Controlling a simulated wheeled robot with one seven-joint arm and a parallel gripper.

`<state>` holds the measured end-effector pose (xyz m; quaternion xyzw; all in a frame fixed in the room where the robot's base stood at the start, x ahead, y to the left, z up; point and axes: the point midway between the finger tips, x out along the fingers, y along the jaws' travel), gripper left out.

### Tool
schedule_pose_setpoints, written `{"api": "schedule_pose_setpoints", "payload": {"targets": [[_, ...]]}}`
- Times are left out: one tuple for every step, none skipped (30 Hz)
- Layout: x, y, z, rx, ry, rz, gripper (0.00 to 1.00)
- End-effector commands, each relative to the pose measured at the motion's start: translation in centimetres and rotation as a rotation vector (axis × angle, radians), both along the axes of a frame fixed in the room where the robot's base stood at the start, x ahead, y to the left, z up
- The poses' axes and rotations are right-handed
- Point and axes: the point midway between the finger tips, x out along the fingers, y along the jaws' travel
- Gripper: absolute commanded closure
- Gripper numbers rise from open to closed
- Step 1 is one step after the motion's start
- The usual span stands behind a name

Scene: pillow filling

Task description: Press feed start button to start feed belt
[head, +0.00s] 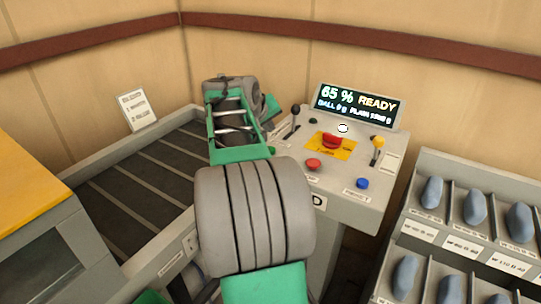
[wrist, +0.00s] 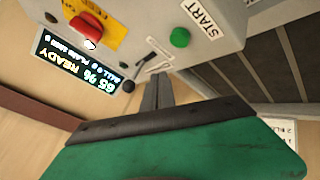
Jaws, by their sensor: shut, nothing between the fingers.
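The green start button (wrist: 180,37) sits on the grey control panel (wrist: 215,52) in the wrist view, beside a white START label (wrist: 198,18). In the head view my arm covers that part of the panel (head: 345,195), and the green button is hidden. My gripper (wrist: 157,82) is shut and empty. In the wrist view its fingers point toward the panel, below and slightly left of the green button in the picture. They look apart from the button. A lever with a black knob (wrist: 128,87) is close to the left of the fingers.
The panel also has a red mushroom button on a yellow plate (head: 331,141), a red button (head: 313,165), a blue button (head: 362,183) and a yellow-knobbed lever (head: 377,146). The display (head: 356,103) reads 65 % READY. A dark belt (head: 130,190) lies left, a pillow rack (head: 470,225) right.

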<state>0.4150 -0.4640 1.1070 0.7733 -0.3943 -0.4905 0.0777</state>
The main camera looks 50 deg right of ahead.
Motion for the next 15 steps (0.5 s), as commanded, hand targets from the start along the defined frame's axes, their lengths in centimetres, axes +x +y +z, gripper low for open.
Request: {"api": "schedule_pose_setpoints", "payload": {"targets": [[0.0, 0.0, -1.5, 0.000, 0.000, 0.000, 1.00], [0.0, 0.0, -2.0, 0.000, 0.000, 0.000, 1.00], [0.0, 0.0, -2.6, 0.000, 0.000, 0.000, 1.00], [0.0, 0.0, -3.0, 0.000, 0.000, 0.000, 1.00], [0.0, 0.0, -3.3, 0.000, 0.000, 0.000, 1.00], [0.0, 0.0, -3.8, 0.000, 0.000, 0.000, 1.00], [0.0, 0.0, -4.1, -0.001, -0.001, 0.001, 1.00], [0.0, 0.0, -4.3, -0.001, -0.001, 0.001, 1.00], [0.0, 0.0, -4.5, -0.001, 0.000, 0.000, 1.00], [0.0, 0.0, -4.7, -0.001, 0.000, 0.000, 1.00], [0.0, 0.0, -4.7, -0.001, 0.000, 0.000, 1.00], [0.0, 0.0, -4.8, -0.001, 0.000, 0.000, 1.00], [0.0, 0.0, -4.8, -0.001, 0.000, 0.000, 1.00], [0.0, 0.0, -4.7, -0.001, 0.000, 0.000, 1.00], [0.0, 0.0, -4.7, -0.001, 0.000, 0.000, 1.00]]}}
